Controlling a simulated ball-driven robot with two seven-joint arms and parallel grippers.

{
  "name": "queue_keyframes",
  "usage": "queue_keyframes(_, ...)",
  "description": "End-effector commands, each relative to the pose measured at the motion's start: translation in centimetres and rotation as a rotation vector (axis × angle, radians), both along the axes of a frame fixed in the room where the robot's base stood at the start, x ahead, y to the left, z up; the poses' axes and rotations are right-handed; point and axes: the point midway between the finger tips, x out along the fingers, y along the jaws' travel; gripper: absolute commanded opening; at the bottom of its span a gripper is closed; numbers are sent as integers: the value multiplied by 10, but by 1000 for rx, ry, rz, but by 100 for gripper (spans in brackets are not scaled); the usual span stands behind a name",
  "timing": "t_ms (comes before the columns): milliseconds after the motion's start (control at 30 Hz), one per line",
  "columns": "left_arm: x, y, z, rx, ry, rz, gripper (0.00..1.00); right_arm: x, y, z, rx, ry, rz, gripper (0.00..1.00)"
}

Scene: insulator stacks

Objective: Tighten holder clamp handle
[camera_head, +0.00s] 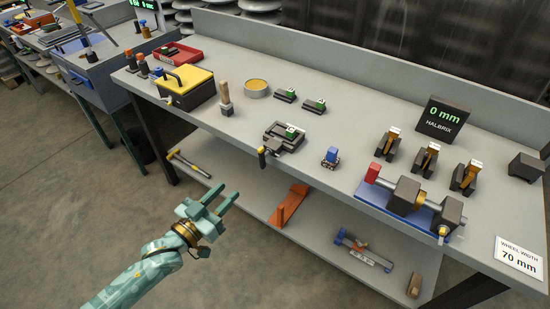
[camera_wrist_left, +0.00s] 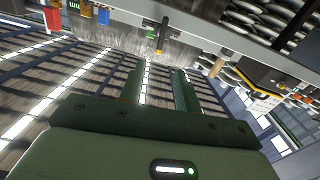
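A dark holder clamp (camera_head: 284,136) with a green-topped piece in it sits at the front edge of the workbench. Its handle (camera_head: 262,157), dark with a yellowish part, sticks out past that edge. In the left wrist view the handle (camera_wrist_left: 161,38) shows near the top centre, ahead of and apart from my fingers. My left gripper (camera_head: 224,197) is in the air in front of the bench, to the lower left of the handle. Its two fingers are apart, with nothing between them; they also show in the left wrist view (camera_wrist_left: 158,84). My right gripper is out of sight.
The bench (camera_head: 232,125) also holds a yellow-lidded box (camera_head: 186,84), a brush (camera_head: 225,98), a small blue-topped item (camera_head: 331,156) and a red-ended fixture (camera_head: 408,194). A lower shelf (camera_head: 240,185) carries an orange bracket (camera_head: 289,205). The space between gripper and handle looks clear.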

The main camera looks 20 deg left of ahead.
Motion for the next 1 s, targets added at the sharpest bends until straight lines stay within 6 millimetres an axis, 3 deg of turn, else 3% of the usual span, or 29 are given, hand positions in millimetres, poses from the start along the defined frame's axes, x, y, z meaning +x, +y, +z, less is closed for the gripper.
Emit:
queue_keyframes(167, 25, -9, -2, -8, 1, 0, 33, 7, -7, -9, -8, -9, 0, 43)
queue_keyframes(600, 124, -45, -5, -5, 5, 1, 33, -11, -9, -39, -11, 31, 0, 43)
queue_keyframes(800, 146, -53, -3, -5, 5, 2, 33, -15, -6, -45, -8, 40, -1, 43)
queue_keyframes(1000, 151, -54, -2, -5, 5, 1, 33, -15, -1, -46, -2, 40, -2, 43)
